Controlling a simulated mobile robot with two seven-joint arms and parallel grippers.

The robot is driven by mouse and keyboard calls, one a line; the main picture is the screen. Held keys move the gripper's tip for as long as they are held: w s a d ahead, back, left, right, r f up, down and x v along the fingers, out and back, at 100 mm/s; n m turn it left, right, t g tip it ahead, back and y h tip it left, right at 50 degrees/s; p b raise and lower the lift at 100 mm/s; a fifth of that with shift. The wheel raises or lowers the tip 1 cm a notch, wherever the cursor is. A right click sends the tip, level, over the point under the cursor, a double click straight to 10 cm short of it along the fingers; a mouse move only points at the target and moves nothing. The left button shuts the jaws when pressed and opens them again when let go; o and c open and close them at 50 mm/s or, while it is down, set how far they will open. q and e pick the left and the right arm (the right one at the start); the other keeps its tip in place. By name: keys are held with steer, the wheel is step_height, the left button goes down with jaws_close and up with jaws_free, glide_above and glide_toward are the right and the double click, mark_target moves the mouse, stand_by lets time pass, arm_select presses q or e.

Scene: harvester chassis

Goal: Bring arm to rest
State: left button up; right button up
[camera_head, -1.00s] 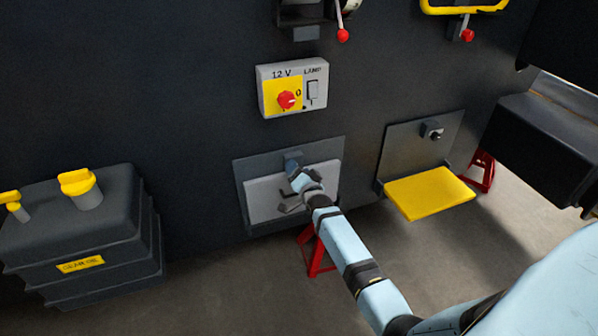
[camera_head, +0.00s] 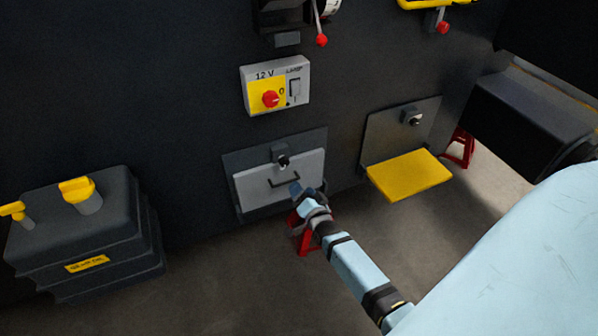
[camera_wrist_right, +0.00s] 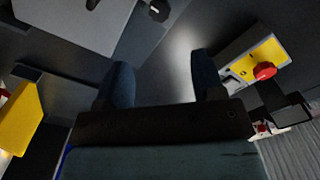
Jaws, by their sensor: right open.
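My right gripper (camera_head: 297,192) is in front of the lower right part of a light grey panel (camera_head: 257,190) with a dark bar handle (camera_head: 284,181). In the right wrist view its two fingers (camera_wrist_right: 162,78) are spread apart with nothing between them. The panel stands upright against its dark backplate, below a small latch block with a dark knob (camera_head: 283,161). In the head view I cannot tell whether the fingertips touch the panel. My left gripper is out of view.
A 12 V switch box (camera_head: 276,85) with a red knob sits above the panel. A yellow step (camera_head: 409,175) sticks out to the right. A dark tank (camera_head: 80,225) with yellow caps stands at left. A red stand (camera_head: 306,237) is behind my arm. Open floor lies in front.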

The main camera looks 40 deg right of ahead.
stand_by(0.5)
steer(key=s+a+r+n+g+y+p, duration=0.3)
steer(key=s+a+r+n+p, duration=0.2)
steer(key=s+a, duration=0.5)
steer(key=s+a+r+n+g+y+p, duration=0.3)
steer(key=s+a+n+p, duration=0.3)
steer(key=s, duration=0.9)
steer(key=a+r+n+y, duration=0.1)
steer(key=a+n, duration=0.2)
steer(key=a, duration=0.2)
steer(key=shift+r+n+y, duration=0.3)
steer(key=shift+r+n, duration=0.1)
steer(key=shift+c, duration=0.4)
